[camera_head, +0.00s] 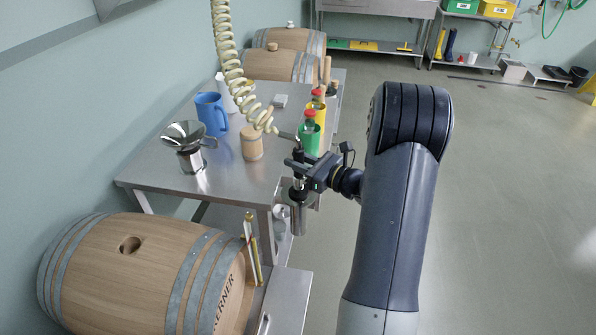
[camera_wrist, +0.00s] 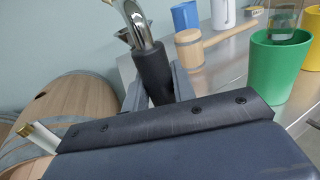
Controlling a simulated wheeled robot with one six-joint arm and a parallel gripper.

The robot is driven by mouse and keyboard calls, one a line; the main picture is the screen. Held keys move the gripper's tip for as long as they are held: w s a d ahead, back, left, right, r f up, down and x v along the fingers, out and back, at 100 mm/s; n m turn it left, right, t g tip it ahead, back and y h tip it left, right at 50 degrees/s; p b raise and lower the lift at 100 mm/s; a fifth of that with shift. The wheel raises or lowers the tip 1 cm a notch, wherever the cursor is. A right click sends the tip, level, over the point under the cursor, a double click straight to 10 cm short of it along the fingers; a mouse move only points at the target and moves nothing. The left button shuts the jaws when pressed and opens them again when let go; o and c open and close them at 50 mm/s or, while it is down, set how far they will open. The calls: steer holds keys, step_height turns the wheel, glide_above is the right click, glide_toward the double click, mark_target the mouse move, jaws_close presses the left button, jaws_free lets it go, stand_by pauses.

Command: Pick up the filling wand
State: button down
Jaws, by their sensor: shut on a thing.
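The filling wand (camera_wrist: 153,70) has a black grip and a curved chrome tube in the wrist view. My gripper (camera_wrist: 158,88) is shut around the black grip, with one jaw on each side. In the head view my gripper (camera_head: 298,172) is at the right edge of the steel table, below the end of a cream coiled hose (camera_head: 232,70). A steel cylinder (camera_head: 299,217) hangs below the jaws there; whether it is part of the wand I cannot tell. My gripper hides part of the wand in the head view.
The steel table (camera_head: 230,185) holds a funnel (camera_head: 184,131), a blue jug (camera_head: 212,113), a wooden mallet (camera_head: 251,142) and a green cup (camera_head: 309,140). A barrel (camera_head: 130,270) with an open bunghole lies at front left. The floor at right is clear.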

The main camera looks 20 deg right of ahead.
steer(key=shift+r, duration=0.2)
step_height(320, 180, up, 18)
stand_by(0.5)
steer(key=shift+f, duration=0.1)
steer(key=c, duration=1.8)
jaws_free()
jaws_close()
